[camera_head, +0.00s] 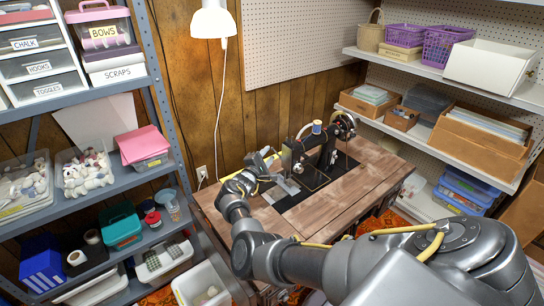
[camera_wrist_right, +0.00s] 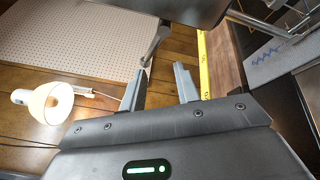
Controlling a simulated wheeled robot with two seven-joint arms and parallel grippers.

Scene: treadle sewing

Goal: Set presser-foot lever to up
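The black sewing machine (camera_head: 318,150) stands on the wooden treadle table (camera_head: 345,190), against the panelled wall. My right gripper (camera_head: 270,161) is at the left, needle end of the machine head. In the right wrist view, my right gripper (camera_wrist_right: 159,72) is open, with its two fingers apart. A thin metal lever (camera_wrist_right: 154,44), likely the presser-foot lever, hangs from the dark machine head (camera_wrist_right: 185,8). Its lower end is close to the left fingertip; I cannot tell whether they touch. My left gripper is not in view.
A yellow tape measure (camera_wrist_right: 204,65) and grey cloth with blue zigzag stitching (camera_wrist_right: 275,58) lie near the fingers. A lamp (camera_head: 213,20) hangs above. Loaded shelves stand left (camera_head: 85,95) and right (camera_head: 470,150). The table's front right is clear.

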